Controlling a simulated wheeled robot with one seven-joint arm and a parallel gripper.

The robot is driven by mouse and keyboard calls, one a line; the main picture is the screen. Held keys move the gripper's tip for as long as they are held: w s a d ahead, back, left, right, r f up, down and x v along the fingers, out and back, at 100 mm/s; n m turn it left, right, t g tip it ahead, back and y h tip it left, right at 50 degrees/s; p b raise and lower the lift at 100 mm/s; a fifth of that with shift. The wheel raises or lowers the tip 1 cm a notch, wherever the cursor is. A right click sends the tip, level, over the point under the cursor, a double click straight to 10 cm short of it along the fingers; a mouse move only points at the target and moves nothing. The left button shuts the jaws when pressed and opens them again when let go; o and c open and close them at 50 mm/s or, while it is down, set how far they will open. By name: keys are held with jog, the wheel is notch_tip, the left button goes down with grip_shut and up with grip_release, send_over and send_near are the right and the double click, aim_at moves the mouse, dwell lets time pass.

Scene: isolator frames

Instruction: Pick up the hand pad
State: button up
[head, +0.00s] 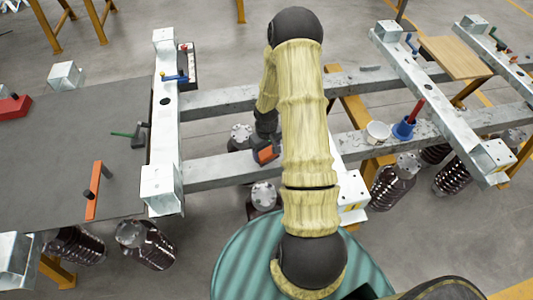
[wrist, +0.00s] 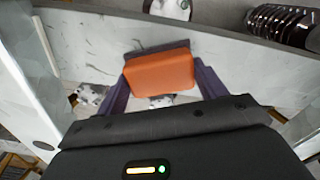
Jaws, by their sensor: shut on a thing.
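The hand pad (wrist: 160,70) is an orange block with a dark grey strip along its far edge. In the wrist view it sits between the two purple-grey fingers of my gripper (wrist: 160,82), which are shut on its sides. In the head view a small orange part of the pad (head: 266,155) shows beside my yellow-sleeved arm, which hides much of my gripper. The pad is over or against a grey beam; I cannot tell whether it touches it.
The grey beam (head: 225,170) runs crosswise under my gripper. A dark table (head: 60,150) with tools is at left. Dark ribbed insulators (head: 391,185) hang below the beams.

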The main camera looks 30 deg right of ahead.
aim_at(266, 151)
notch_tip(266, 151, up, 10)
dwell(0.6)
